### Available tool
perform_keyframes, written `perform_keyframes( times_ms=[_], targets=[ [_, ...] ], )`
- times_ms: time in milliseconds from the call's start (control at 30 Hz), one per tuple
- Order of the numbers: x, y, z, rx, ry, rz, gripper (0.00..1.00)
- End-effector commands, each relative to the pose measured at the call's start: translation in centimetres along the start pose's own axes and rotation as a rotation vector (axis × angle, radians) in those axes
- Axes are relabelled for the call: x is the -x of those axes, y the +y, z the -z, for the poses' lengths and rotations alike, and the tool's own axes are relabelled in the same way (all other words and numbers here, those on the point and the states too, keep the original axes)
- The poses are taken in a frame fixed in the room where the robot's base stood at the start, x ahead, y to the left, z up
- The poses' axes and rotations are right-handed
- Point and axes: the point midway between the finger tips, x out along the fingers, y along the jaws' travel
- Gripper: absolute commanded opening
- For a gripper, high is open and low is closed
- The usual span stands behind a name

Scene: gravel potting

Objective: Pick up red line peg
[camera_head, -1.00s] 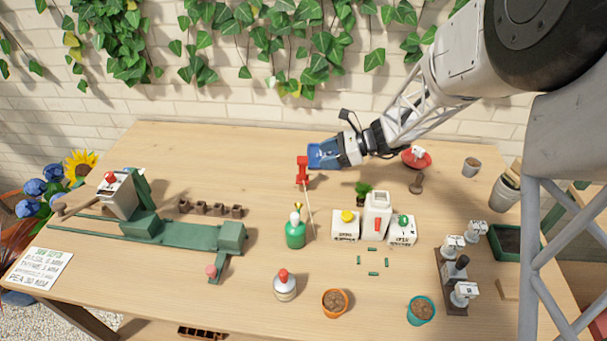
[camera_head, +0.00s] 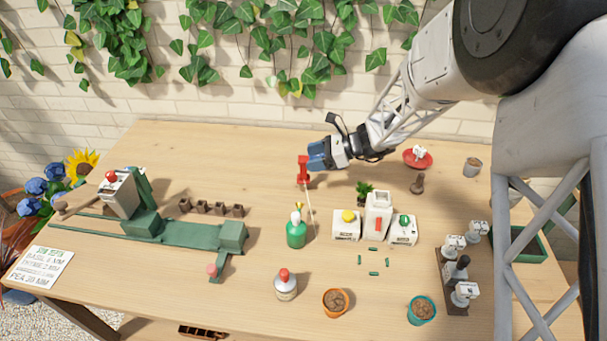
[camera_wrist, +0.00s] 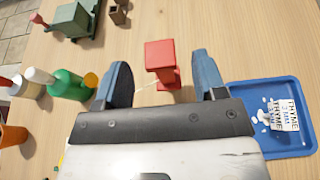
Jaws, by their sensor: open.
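The red line peg (camera_head: 303,171) stands upright on the table, with a pale line running from it toward the front. My gripper (camera_head: 316,156) is just right of the peg in the head view, its blue fingers close to the peg's top. In the wrist view the peg (camera_wrist: 162,62) lies between the two open blue fingers (camera_wrist: 160,80), ahead of the palm. I see a gap on each side of the peg, so it is not gripped.
A green spray bottle (camera_head: 296,231) stands in front of the peg. Right of it are white boxes (camera_head: 346,224) and a small plant (camera_head: 364,190). A blue tray (camera_wrist: 245,93) with a thyme label shows at right in the wrist view.

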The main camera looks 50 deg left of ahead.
Motion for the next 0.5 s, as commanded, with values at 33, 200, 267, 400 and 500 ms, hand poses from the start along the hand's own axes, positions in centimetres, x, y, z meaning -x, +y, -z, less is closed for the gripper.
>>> perform_keyframes(
  times_ms=[33, 200, 267, 400, 500],
  targets=[
    [0.0, 0.0, 0.0, 0.000, 0.000, 0.000, 0.64],
    [0.0, 0.0, 0.0, 0.000, 0.000, 0.000, 0.64],
    [-0.1, 0.0, 0.0, 0.000, 0.000, 0.000, 0.64],
    [-0.8, 0.0, 0.0, 0.000, 0.000, 0.000, 0.64],
    [-1.7, 0.0, -0.1, -0.001, 0.000, 0.000, 0.64]
  ],
)
